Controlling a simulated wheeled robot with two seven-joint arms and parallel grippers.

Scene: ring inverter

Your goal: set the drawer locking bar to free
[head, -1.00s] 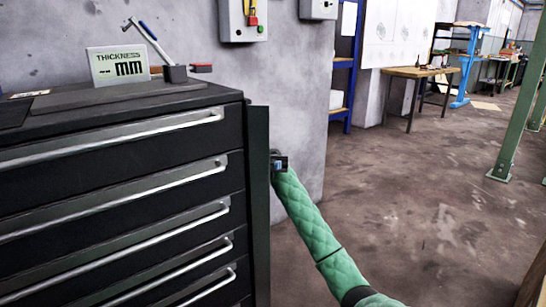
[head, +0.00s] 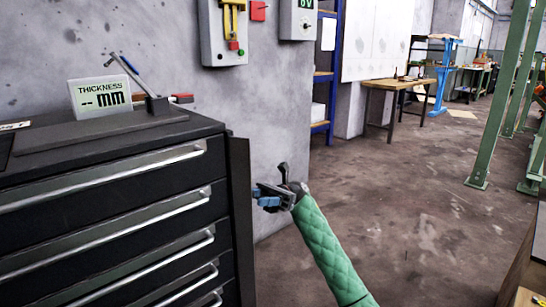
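The drawer locking bar (head: 240,225) is a tall dark upright strip along the right front edge of the black drawer cabinet (head: 110,140). Its top stands slightly below the cabinet top and its lower end is out of frame. My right gripper (head: 258,195), on a green padded arm, points left just right of the bar's upper part. Its fingers with blue pads look parted, with nothing seen between them. I cannot tell whether a fingertip touches the bar. My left gripper is not in view.
On the cabinet stand a thickness display (head: 100,98) and a tool with a blue-tipped lever (head: 155,103). A grey control box (head: 223,35) hangs on the wall behind. The floor (head: 400,220) to the right is open, with a wooden table (head: 395,84) farther back.

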